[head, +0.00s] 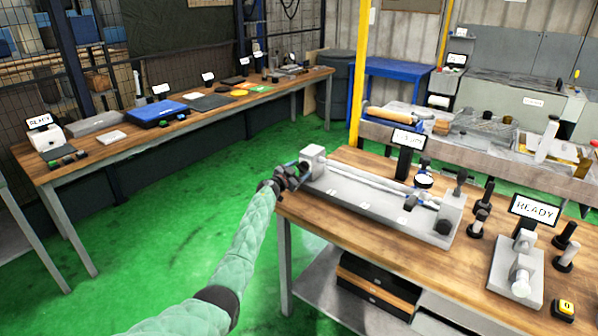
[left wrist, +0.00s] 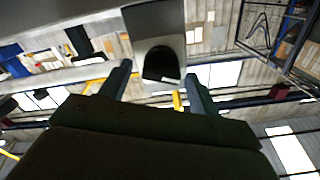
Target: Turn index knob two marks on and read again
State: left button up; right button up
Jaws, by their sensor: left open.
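The bench-centre fixture (head: 365,195) is a long grey base with a shaft between two end blocks. Its left end block (head: 313,158) faces my left gripper (head: 299,170), which is at that end and hides the knob there. In the left wrist view a dark, rounded index knob (left wrist: 162,65) on a grey block appears between the two fingers of my open left gripper (left wrist: 157,72). I cannot tell whether the fingers touch it. A round dial gauge (head: 424,181) stands over the shaft's right part. A small display (head: 408,138) behind has unreadable text. My right gripper is not in view.
The wooden bench (head: 290,207) also carries a grey fixture (head: 516,268), a READY display (head: 535,208), several dark posts and a yellow button box (head: 562,310). A yellow post (head: 360,75) rises behind. Green floor (head: 170,220) is clear left of the bench.

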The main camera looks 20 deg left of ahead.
pick_arm(q)
jog(key=c, duration=1)
jog(key=shift+m, duration=1.5)
jog(key=shift+f+m, duration=0.1)
jog(key=shift+m, duration=0.3)
jog(key=shift+m+b, duration=0.3)
jog(key=shift+m, duration=1.1)
jog(key=m+b, duration=0.2)
jog(key=m, duration=0.1)
jog(key=m+b, duration=0.1)
jog(key=m, duration=0.1)
jog(key=shift+s+d+f, duration=0.1)
jog(key=shift+f, duration=0.2)
jog(key=m+b, duration=0.2)
jog(key=m, duration=0.3)
jog(key=shift+m+b, duration=0.35)
jog(key=shift+m, duration=0.45)
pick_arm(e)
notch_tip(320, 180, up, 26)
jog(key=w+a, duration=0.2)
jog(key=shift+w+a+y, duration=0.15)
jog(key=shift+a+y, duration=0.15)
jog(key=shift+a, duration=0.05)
